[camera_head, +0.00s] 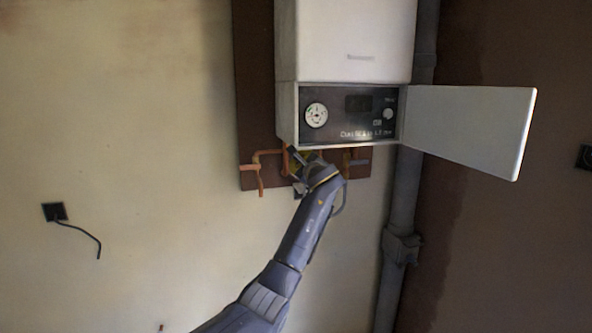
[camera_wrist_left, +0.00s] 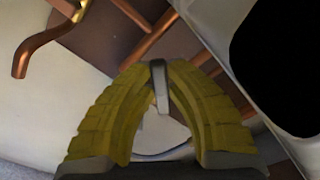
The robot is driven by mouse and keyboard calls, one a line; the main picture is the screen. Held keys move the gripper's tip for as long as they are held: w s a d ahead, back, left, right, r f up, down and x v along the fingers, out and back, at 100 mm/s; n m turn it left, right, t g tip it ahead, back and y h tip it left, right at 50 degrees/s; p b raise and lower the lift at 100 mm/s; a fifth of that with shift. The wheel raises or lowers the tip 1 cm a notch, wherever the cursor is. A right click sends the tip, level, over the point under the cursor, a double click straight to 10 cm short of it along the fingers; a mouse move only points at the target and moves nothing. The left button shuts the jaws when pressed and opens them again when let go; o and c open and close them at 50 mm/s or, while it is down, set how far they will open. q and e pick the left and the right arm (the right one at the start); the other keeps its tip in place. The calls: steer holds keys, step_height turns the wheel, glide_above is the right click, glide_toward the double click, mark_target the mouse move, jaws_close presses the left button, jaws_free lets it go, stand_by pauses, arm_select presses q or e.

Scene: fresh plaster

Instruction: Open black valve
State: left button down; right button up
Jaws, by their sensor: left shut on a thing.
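My left gripper (camera_head: 302,162) reaches up to the copper pipes just under the white boiler. In the left wrist view its yellow fingers (camera_wrist_left: 159,68) meet at the tips around the narrow dark grey handle of the black valve (camera_wrist_left: 161,94). The handle hangs down between the fingers, with a paler lower part. The gripper is shut on it. In the head view the gripper hides the valve. My right gripper is in neither view.
The white boiler (camera_head: 345,40) hangs above, with its panel door (camera_head: 470,125) swung open to the right. Copper pipes (camera_head: 262,160) run along a brown board (camera_head: 253,90). A grey vertical pipe (camera_head: 405,200) stands to the right. The wall at left is mostly clear.

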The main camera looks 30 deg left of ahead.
arm_select(q)
steer(key=m, duration=0.2)
steer(key=w+d+r+m, duration=0.1)
steer(key=m, duration=0.2)
steer(key=w+m, duration=0.1)
steer(key=m, duration=0.2)
steer(key=shift+d+r, duration=0.2)
steer(key=shift+d, duration=0.2)
steer(key=shift+w+d+r+m, duration=0.1)
steer(key=shift+w+d+m, duration=0.05)
steer(key=shift+m, duration=0.45)
steer(key=shift+w+d+m, duration=0.1)
steer(key=shift+d+m, duration=0.05)
steer(key=shift+m, duration=0.45)
steer(key=c, duration=1.4)
jaws_free()
